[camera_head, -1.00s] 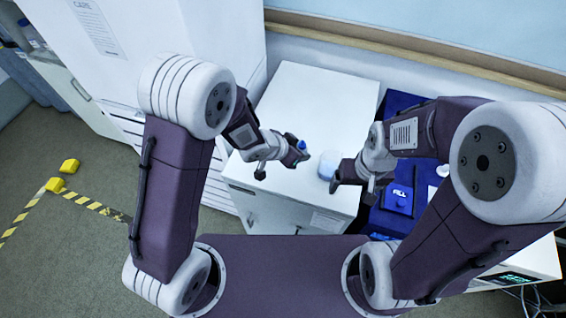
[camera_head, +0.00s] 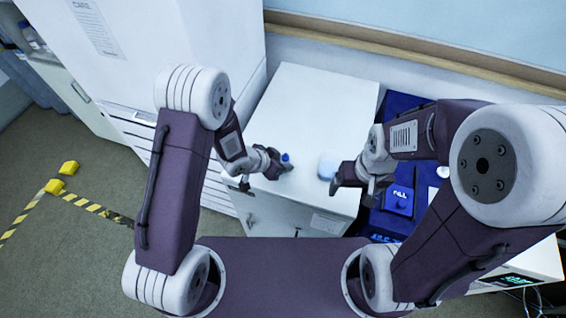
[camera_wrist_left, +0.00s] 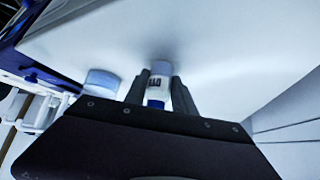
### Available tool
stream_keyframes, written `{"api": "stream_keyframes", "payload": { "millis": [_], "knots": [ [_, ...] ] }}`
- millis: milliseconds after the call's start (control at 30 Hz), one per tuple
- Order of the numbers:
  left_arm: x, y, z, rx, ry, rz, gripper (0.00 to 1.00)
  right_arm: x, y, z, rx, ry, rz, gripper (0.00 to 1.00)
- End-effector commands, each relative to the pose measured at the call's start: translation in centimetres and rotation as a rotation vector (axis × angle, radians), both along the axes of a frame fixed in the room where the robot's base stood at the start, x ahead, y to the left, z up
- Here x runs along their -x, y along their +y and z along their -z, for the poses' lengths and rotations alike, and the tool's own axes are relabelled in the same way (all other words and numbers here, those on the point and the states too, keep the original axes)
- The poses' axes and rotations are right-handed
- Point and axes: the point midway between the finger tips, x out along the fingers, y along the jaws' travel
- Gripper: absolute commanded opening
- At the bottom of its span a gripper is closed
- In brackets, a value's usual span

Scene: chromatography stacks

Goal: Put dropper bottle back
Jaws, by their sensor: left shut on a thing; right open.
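My left gripper (camera_head: 281,165) is shut on a small dropper bottle with a blue cap (camera_head: 286,157), above or on the white cabinet top; I cannot tell whether it touches the surface. In the left wrist view the white bottle with a dark label (camera_wrist_left: 159,80) sits between the two fingers (camera_wrist_left: 160,92), its lower part hidden by the gripper body. My right gripper (camera_head: 342,180) is open, near the right edge of the cabinet top, beside a pale round container (camera_head: 327,166).
The white cabinet top (camera_head: 315,105) is largely bare behind the grippers. The pale round container also shows in the left wrist view (camera_wrist_left: 102,81). A blue surface with a blue box marked "FILL" (camera_head: 399,201) lies to the right. A tall white cabinet (camera_head: 190,35) stands at the left.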

Motion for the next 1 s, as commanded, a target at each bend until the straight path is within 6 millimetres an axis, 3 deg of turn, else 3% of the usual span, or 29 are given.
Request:
{"api": "stream_keyframes", "payload": {
  "millis": [33, 100, 133, 533, 900, 1000],
  "knots": [
    [0.0, 0.0, 0.3, 0.0, 0.0, 0.0, 0.25, 0.0, 0.0, 0.3, 0.0, 0.0, 0.0, 0.85],
    [0.0, 0.0, 0.1, 0.0, 0.0, 0.0, 0.51, 0.0, 0.0, 0.1, 0.0, 0.0, 0.0, 0.85],
    [0.0, 0.0, 0.2, 0.0, 0.0, 0.0, 0.53, 0.0, 0.0, 0.1, 0.0, 0.0, 0.0, 0.85],
    [0.2, 0.3, -0.7, 0.0, 0.0, -0.002, 0.53, 0.0, 0.0, -0.2, 0.0, 0.0, 0.0, 0.85],
    [3.8, 4.5, -7.5, 0.0, -0.003, -0.003, 0.53, 0.0, 0.0, -1.6, 0.0, 0.0, 0.0, 0.85],
    [4.6, 5.3, -9.1, -0.001, 0.004, -0.003, 0.53, 0.0, 0.0, -3.7, 0.0, 0.0, 0.0, 0.85]
  ]
}}
